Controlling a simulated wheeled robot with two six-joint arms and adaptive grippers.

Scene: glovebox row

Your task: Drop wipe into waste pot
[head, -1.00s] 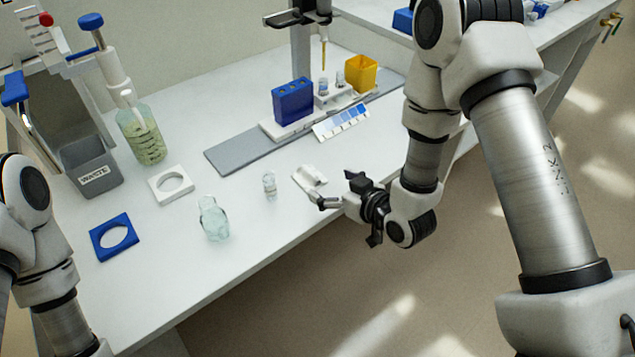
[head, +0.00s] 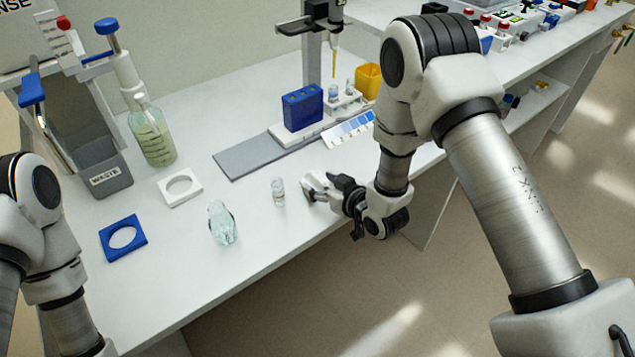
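The white wipe (head: 317,181) lies on the bench near its front edge, partly hidden by my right gripper. My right gripper (head: 321,190) is low over the bench, with its fingers at the wipe. Whether they are closed on it cannot be made out. The grey waste pot (head: 112,180), labelled WASTE, stands at the back left of the bench, well left of the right gripper. My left arm shows at the left edge; its gripper is out of view.
Between wipe and pot stand a small vial (head: 278,191), a clear bottle (head: 222,224), a white ring holder (head: 180,187), and a blue one (head: 123,238). A green-tinted bottle (head: 153,140) stands beside the pot. A blue rack (head: 302,108) is behind.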

